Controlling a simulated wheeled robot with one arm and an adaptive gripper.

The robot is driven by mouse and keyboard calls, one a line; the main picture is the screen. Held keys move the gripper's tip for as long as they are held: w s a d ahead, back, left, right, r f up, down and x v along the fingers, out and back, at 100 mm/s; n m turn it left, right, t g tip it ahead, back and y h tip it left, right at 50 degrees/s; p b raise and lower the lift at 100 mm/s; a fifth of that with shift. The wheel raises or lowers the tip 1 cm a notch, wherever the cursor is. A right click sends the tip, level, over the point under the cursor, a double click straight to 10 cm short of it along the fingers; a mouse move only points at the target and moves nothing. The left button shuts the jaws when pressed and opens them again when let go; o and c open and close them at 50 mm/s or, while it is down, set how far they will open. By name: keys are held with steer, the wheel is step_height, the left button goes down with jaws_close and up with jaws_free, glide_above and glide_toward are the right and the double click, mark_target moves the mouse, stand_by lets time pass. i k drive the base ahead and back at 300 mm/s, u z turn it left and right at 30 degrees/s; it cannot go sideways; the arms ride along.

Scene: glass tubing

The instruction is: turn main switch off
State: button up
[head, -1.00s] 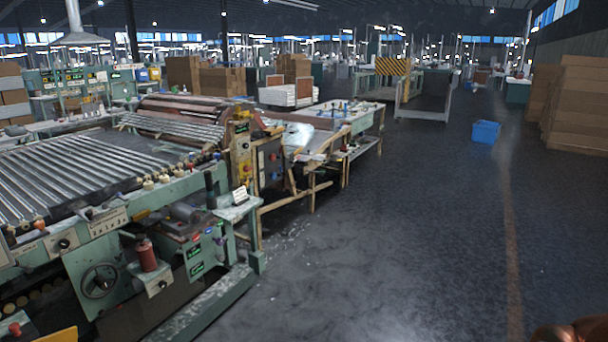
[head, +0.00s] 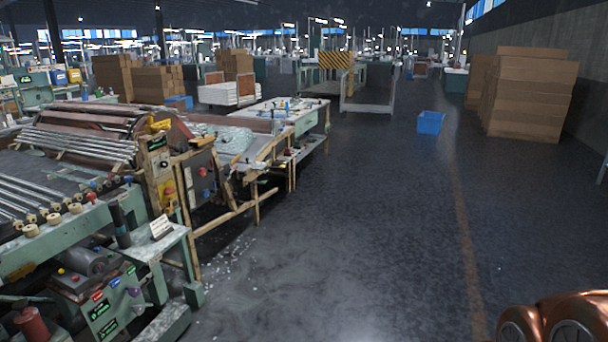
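A long green machine with glass tubes (head: 75,142) stands at the left. At its right end is an upright yellowish control panel (head: 158,168) with a red and yellow switch (head: 168,191). Beside it is a dark control box (head: 200,172) with red and other small knobs. Which of these is the main switch, and its position, I cannot tell at this size. My gripper is not in view; only a copper-coloured rounded part, apparently of my arm, shows at the bottom right corner.
Open dark floor (head: 350,230) fills the middle and right. A worktable (head: 275,118) adjoins the machine's far end. A blue crate (head: 430,122) stands on the floor. Stacked cardboard boxes (head: 530,95) stand along the right wall. A green stand (head: 150,245) juts out at the machine's front.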

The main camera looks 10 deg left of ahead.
mark_target(167, 191)
steer(key=u, duration=0.1)
steer(key=i, duration=1.8)
steer(key=u, duration=0.8)
steer(key=i, duration=1.15)
steer(key=u, duration=1.7)
steer(key=i, duration=0.75)
steer(key=u, duration=0.55)
